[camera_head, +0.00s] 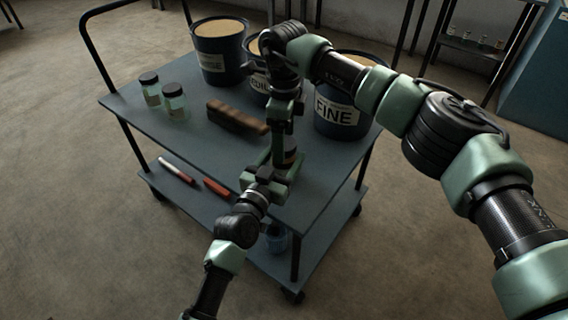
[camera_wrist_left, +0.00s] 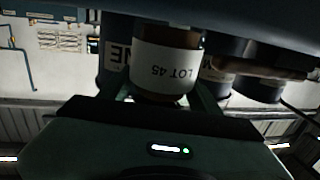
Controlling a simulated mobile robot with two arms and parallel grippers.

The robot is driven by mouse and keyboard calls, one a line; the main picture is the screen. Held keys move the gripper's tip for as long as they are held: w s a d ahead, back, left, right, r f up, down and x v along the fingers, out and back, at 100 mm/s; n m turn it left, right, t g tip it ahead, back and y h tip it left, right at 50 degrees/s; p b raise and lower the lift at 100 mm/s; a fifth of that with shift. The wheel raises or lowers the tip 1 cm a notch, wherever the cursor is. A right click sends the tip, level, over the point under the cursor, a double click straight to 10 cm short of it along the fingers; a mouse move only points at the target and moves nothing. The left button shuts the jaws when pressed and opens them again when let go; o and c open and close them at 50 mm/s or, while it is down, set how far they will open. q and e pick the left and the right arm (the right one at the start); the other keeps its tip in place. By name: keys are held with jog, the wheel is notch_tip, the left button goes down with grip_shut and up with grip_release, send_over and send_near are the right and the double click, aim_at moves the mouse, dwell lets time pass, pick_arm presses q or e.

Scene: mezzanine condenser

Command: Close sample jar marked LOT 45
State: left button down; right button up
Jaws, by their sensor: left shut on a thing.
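The sample jar marked LOT 45 (camera_wrist_left: 166,66) fills the middle of the left wrist view, which is upside down. It has a white label and brown contents. My left gripper (camera_head: 272,178) is shut on this jar at the near edge of the cart top; only a sliver of the jar (camera_head: 290,157) shows in the head view. My right gripper (camera_head: 284,125) points down directly above the jar.
Two dark-lidded jars (camera_head: 174,101) stand at the left of the cart top (camera_head: 190,135). A brown brush (camera_head: 237,117) lies mid-cart. Blue buckets stand behind, including FINE (camera_head: 338,112). The lower shelf holds a red-and-white stick (camera_head: 176,170) and a red item (camera_head: 216,188).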

aim_at(278, 165)
jog(key=shift+r, duration=0.1)
notch_tip(278, 165, up, 12)
dwell(0.4)
pick_arm(q)
jog(key=shift+c, duration=1.3)
grip_release()
jog(key=p+v, duration=0.1)
jog(key=v, duration=0.6)
jog(key=shift+s+a, duration=0.2)
jog(key=shift+s, duration=0.15)
pick_arm(e)
jog(key=shift+r, duration=0.55)
